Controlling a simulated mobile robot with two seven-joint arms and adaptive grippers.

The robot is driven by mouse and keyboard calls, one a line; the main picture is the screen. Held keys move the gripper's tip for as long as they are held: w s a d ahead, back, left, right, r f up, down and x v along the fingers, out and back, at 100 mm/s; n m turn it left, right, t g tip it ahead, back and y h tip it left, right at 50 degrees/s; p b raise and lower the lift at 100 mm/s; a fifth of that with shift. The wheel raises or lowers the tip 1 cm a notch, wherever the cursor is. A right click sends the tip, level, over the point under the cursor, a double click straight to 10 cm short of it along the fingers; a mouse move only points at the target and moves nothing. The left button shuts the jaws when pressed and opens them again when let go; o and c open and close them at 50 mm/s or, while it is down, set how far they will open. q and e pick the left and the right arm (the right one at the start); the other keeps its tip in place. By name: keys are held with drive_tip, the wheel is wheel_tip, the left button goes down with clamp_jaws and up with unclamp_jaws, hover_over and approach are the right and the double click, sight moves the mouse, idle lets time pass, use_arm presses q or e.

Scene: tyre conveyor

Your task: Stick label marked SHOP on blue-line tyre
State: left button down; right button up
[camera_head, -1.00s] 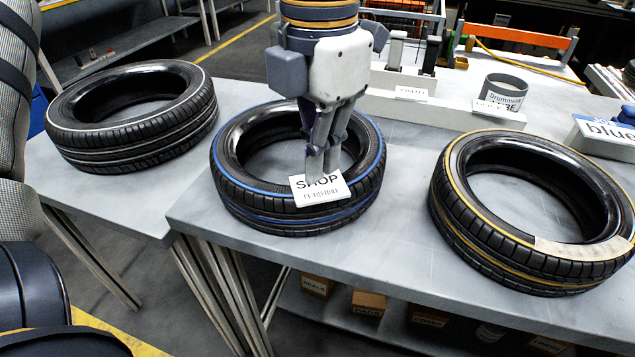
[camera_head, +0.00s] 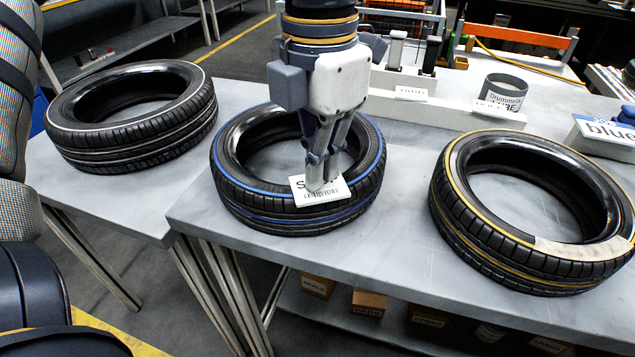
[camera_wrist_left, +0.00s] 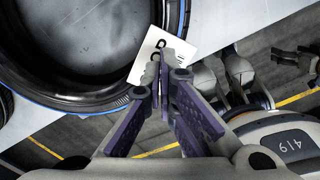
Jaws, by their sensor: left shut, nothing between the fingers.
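The blue-line tyre (camera_head: 250,195) lies flat on the grey table in the middle of the head view. The white label marked SHOP (camera_head: 305,197) lies on the near part of its upper face; its lettering is partly covered by my fingers. My left gripper (camera_head: 325,188) points down over the label with its fingertips together and nothing between them. The fingertips are at the label, and I cannot tell whether they touch it. In the left wrist view the label (camera_wrist_left: 150,52) shows beside the closed fingertips, on the tyre's edge (camera_wrist_left: 100,103). My right gripper is not in view.
A white-line tyre (camera_head: 130,143) lies to the left. The table (camera_head: 400,225) is bare between the tyres.

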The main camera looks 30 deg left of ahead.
use_arm(q)
drive_tip(key=shift+f, duration=0.5)
idle(0.6)
drive_tip(key=shift+r, duration=3.55)
